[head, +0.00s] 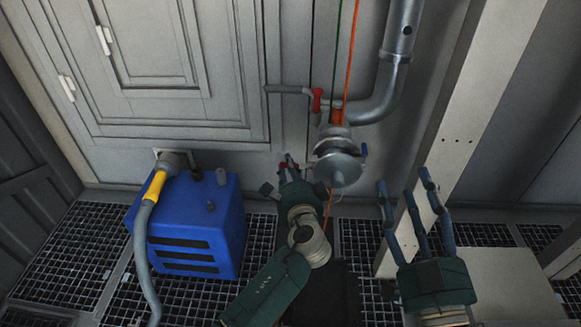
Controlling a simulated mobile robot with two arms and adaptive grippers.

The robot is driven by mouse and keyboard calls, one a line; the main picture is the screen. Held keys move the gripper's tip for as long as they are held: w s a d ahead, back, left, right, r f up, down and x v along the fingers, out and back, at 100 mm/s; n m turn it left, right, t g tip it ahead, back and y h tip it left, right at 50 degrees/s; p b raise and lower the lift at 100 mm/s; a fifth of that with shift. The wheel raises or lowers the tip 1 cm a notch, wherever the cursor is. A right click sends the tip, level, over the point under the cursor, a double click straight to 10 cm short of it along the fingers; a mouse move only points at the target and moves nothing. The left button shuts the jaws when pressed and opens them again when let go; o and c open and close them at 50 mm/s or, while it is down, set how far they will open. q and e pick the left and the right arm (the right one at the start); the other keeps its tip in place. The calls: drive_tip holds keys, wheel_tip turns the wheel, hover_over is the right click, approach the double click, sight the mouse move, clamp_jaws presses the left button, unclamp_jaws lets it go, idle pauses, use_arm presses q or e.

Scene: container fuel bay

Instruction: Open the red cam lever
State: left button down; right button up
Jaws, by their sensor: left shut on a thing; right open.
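My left gripper (289,163) reaches up from below to the left side of the grey metal coupling (338,168). It is shut on a small red part, the red cam lever (283,165), mostly hidden by the fingers. I cannot tell the lever's angle. A blue lever (364,150) shows on the coupling's right side. My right gripper (408,185) is open and empty at the right, in front of the pale post.
A grey pipe (402,60) with a red handle (317,99) on its thin side branch runs above the coupling. A pale post (480,95) rises at right.

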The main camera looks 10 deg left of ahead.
use_arm(q)
drive_tip(key=shift+r, duration=0.2)
drive_tip(key=c, duration=1.8)
unclamp_jaws()
drive_tip(key=shift+d, duration=0.1)
drive_tip(key=shift+c, duration=0.2)
drive_tip(key=shift+f, duration=0.1)
drive_tip(key=shift+s+d, duration=0.15)
drive_tip(key=shift+s, duration=0.2)
drive_tip(key=v, duration=1.1)
drive_tip(key=shift+s+d, duration=0.1)
